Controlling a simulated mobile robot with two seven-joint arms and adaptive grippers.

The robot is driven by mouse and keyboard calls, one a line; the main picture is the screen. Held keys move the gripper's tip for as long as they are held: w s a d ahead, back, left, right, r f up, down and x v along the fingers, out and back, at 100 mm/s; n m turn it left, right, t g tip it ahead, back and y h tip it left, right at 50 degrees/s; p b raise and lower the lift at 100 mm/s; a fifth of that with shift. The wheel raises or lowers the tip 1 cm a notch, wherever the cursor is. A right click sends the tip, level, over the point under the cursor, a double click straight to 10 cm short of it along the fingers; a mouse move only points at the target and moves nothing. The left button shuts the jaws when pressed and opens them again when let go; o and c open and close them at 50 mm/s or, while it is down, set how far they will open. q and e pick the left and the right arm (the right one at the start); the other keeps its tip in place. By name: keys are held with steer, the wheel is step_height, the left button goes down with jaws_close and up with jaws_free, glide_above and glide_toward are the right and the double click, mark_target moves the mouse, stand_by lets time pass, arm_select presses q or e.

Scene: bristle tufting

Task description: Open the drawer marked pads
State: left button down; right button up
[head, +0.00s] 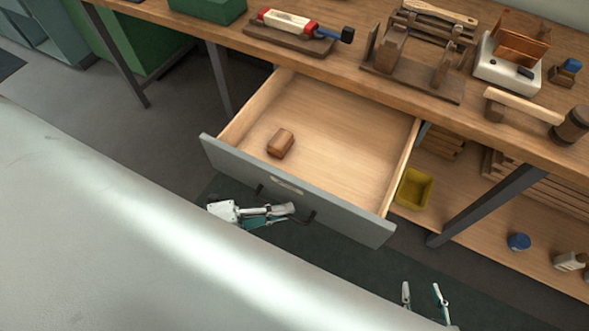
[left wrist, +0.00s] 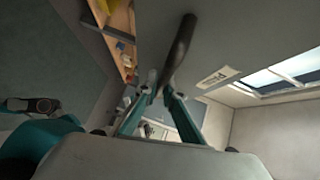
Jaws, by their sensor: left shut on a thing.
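The grey-fronted wooden drawer (head: 340,120) under the bench stands pulled well out in the head view. A small pale label (head: 287,185) is on its front; I cannot read it there. It also shows in the left wrist view (left wrist: 217,77). The drawer's dark bar handle (left wrist: 181,45) runs between my left fingertips. My left gripper (head: 288,209) is shut on this handle, in front of the drawer; it also shows in the left wrist view (left wrist: 160,91). My right gripper (head: 424,292) is open and empty at the bottom of the head view, clear of the drawer.
A brown block (head: 281,143) lies in the drawer. The bench top (head: 350,75) carries wooden fixtures, a mallet (head: 569,126) and a white device (head: 507,72). A yellow bin (head: 413,188) is on the lower shelf. A bench leg (head: 487,206) stands right of the drawer.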

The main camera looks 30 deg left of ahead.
arm_select(q)
steer(key=s, duration=0.4)
steer(key=shift+s+a, duration=0.1)
steer(key=shift+a, duration=0.05)
arm_select(e)
steer(key=shift+w+r, duration=0.25)
arm_select(q)
steer(key=c, duration=2.1)
jaws_free()
steer(key=shift+c, duration=0.2)
steer(key=shift+s, duration=0.1)
arm_select(e)
steer(key=shift+w+r, duration=0.15)
arm_select(q)
steer(key=v, duration=1.2)
